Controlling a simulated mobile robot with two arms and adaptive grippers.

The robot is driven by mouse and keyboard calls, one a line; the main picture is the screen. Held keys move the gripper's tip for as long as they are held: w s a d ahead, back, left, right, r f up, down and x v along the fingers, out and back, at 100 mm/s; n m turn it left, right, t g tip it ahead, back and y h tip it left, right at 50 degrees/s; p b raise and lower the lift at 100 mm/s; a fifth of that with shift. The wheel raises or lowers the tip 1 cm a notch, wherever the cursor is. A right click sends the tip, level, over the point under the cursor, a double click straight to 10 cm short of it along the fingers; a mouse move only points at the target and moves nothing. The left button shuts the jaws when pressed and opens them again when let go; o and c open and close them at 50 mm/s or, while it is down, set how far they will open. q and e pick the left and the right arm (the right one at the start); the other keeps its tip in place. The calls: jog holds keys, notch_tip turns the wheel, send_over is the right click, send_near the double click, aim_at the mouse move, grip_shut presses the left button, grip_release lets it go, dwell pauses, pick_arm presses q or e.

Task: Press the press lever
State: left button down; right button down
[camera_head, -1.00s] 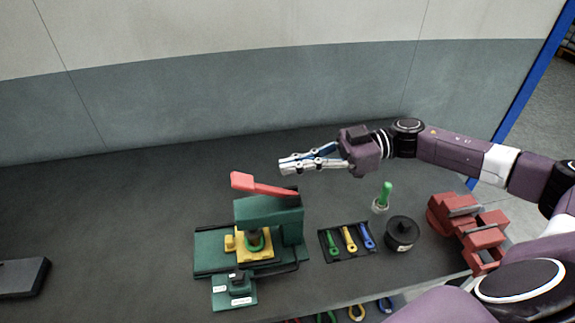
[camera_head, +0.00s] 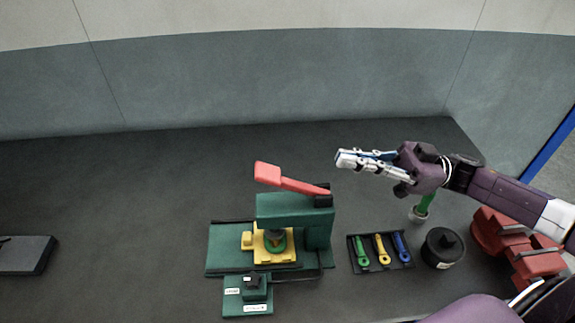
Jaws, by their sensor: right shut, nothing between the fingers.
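The green press (camera_head: 295,208) stands on the dark bench near the middle of the view. Its red press lever (camera_head: 290,180) is raised, with the broad handle end pointing up and left and the pivot at the right. Under the press a yellow fixture (camera_head: 272,252) holds a green ring-shaped part (camera_head: 274,241). My right gripper (camera_head: 340,158) is shut and empty. It appears above and to the right of the lever, apart from it, with its fingers pointing left. My left gripper is not in view.
A tray (camera_head: 387,266) with green, yellow and blue tools lies right of the press. Beyond it are a black round pot (camera_head: 443,246), a green-handled tool (camera_head: 425,203) and a red vise (camera_head: 515,245). A dark flat box (camera_head: 25,255) lies far left.

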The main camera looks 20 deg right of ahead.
jog(key=shift+s+r, duration=0.1)
dwell(0.3)
notch_tip(320, 180, up, 3)
jog(key=p, duration=0.4)
send_over(288, 180)
jog(key=d, duration=0.2)
jog(key=shift+s+a, duration=0.25)
jog(key=shift+s, duration=0.05)
jog(key=f, duration=0.1)
jog(key=a+f, duration=0.1)
jog(key=f, duration=0.1)
jog(key=shift+w+a+f+p, duration=0.15)
jog(key=shift+w+p, duration=0.1)
jog(key=shift+p, duration=0.1)
jog(key=shift+a+f, duration=0.2)
jog(key=shift+f, duration=0.25)
jog(key=shift+d, duration=0.1)
